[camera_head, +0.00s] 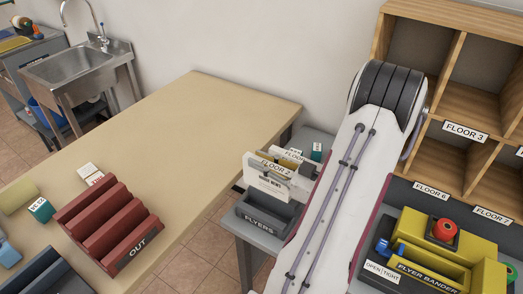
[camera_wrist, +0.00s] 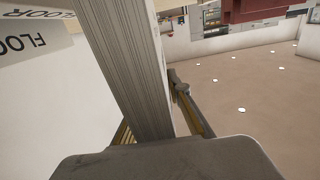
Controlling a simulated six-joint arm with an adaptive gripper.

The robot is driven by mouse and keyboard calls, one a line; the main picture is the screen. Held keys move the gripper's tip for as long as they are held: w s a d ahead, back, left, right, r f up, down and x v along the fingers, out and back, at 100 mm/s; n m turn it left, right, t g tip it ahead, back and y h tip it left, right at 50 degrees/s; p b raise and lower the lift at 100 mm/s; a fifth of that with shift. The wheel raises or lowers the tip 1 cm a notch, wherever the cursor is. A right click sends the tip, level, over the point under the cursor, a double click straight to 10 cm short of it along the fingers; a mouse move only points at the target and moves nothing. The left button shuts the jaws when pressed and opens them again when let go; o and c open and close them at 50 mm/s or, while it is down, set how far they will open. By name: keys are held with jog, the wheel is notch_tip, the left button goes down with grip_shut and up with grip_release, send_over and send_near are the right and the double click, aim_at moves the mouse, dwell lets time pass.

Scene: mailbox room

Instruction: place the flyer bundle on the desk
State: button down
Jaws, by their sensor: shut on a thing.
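The flyer bundle (camera_wrist: 130,65) is a thick, pale stack of paper seen edge-on in the wrist view. My gripper (camera_wrist: 155,130) is shut on it, with a finger showing along its right side. The lower end of the bundle is hidden behind the dark gripper body. In the head view my arm hides the gripper and the bundle. The desk (camera_head: 195,130) has a long beige top at the left and middle of the head view. I cannot tell how far the bundle is from it.
The desk's far part is clear; a red OUT rack (camera_head: 108,225) and small boxes stand at its near end. A FLYERS tray (camera_head: 265,220) and upright papers (camera_head: 272,180) stand right of it. Wooden pigeonholes (camera_head: 470,80) and a yellow flyer bander (camera_head: 440,250) are at right.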

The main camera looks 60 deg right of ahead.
aim_at(262, 177)
jog(key=shift+f, duration=3)
jog(key=shift+f, duration=0.15)
notch_tip(262, 177, down, 6)
jog(key=shift+f, duration=0.25)
jog(key=shift+f, duration=0.2)
jog(key=c, duration=1.8)
grip_release()
jog(key=shift+r, duration=0.2)
jog(key=shift+r, duration=4.8)
